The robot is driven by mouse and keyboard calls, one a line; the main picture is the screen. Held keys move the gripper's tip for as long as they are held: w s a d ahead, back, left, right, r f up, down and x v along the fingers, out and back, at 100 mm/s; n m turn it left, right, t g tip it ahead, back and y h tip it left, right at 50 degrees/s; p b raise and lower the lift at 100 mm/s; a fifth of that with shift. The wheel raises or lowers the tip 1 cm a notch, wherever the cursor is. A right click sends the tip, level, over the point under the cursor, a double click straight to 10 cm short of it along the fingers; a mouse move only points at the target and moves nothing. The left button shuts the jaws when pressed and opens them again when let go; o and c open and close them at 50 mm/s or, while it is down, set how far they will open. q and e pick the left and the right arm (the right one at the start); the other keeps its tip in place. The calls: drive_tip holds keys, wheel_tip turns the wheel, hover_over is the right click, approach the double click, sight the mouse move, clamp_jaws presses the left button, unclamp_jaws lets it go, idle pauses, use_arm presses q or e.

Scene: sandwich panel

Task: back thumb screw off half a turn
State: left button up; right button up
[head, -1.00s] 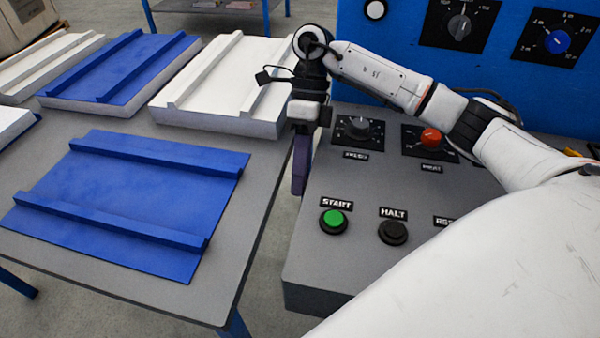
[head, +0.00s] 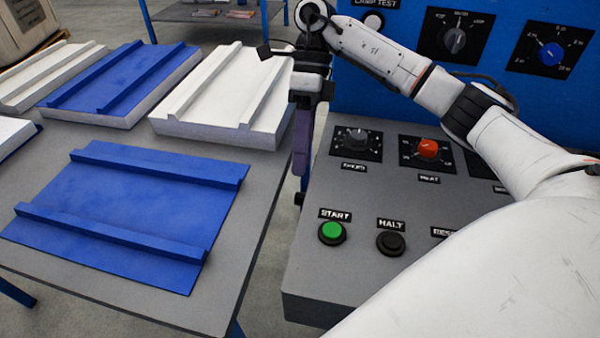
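My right gripper (head: 301,165) hangs fingers down at the left side of the grey console (head: 350,270), over the gap between it and the table. Its dark purple finger is seen edge-on, so I cannot tell whether it is open or shut. A small dark knob-like part (head: 299,199) shows just below the fingertips at the console's left side. It may be the back thumb screw, but it is too small to tell. I cannot see whether the gripper touches it. No other thumb screw is visible. My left gripper is out of view.
The console top has a green START button (head: 332,232), a black HALT button (head: 390,242), a black dial (head: 357,138) and a red dial (head: 429,149). A blue upright panel (head: 400,100) stands behind. The table (head: 235,270) at left carries blue and white ribbed panels (head: 130,210).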

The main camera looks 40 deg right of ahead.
drive_tip(key=shift+p+v, duration=0.45)
drive_tip(key=shift+v, duration=1.4)
